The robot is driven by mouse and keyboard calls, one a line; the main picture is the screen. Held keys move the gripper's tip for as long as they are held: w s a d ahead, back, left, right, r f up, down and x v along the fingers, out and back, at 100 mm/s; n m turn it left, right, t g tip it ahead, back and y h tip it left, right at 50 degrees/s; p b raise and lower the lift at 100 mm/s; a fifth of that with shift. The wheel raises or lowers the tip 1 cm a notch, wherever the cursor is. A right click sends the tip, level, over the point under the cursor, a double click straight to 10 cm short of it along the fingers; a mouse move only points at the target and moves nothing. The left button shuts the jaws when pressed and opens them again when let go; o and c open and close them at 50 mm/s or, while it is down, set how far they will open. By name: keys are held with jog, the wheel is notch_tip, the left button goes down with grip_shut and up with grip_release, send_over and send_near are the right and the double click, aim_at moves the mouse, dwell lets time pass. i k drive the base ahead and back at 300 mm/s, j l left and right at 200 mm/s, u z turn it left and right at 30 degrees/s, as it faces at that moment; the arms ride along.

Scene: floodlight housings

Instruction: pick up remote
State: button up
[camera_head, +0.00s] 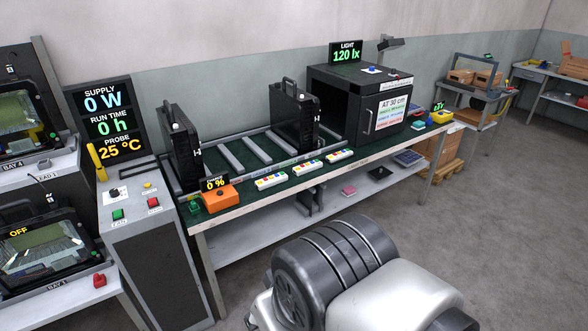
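Three white strips with coloured spots lie in a row along the front edge of the green-topped bench (225,222): a left strip (271,181), a middle strip (308,168) and a right strip (340,155). They could be remotes, but they are too small to tell. No other thing is clearly a remote. My gripper is not in view; only a large grey and white part of my own body shows at the bottom.
On the bench stand an orange box (220,198) with a "0 %" display, two black finned housings (180,150) (293,115) by a rack, and a black test box (358,103). A control cabinet (150,225) adjoins at left. Grey floor (480,240) is open at right.

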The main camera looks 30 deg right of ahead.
aim_at(298, 170)
jog(key=i+l+u, duration=0.1)
jog(key=i+l, duration=0.2)
jog(key=l, duration=0.2)
jog(key=i+l, duration=0.25)
jog(key=l, duration=0.3)
jog(key=i+l+u, duration=0.15)
jog(key=l, duration=0.35)
jog(key=i+l+u, duration=0.1)
jog(key=i+l, duration=0.25)
jog(key=l, duration=0.2)
jog(key=i+l, duration=0.2)
jog(key=l, duration=0.4)
jog(key=i+l+u, duration=0.15)
jog(key=l, duration=0.4)
jog(key=i+l+u, duration=0.1)
jog(key=i+l, duration=0.15)
jog(key=l, duration=0.35)
jog(key=i+l, duration=0.15)
jog(key=l, duration=0.45)
jog(key=u, duration=0.05)
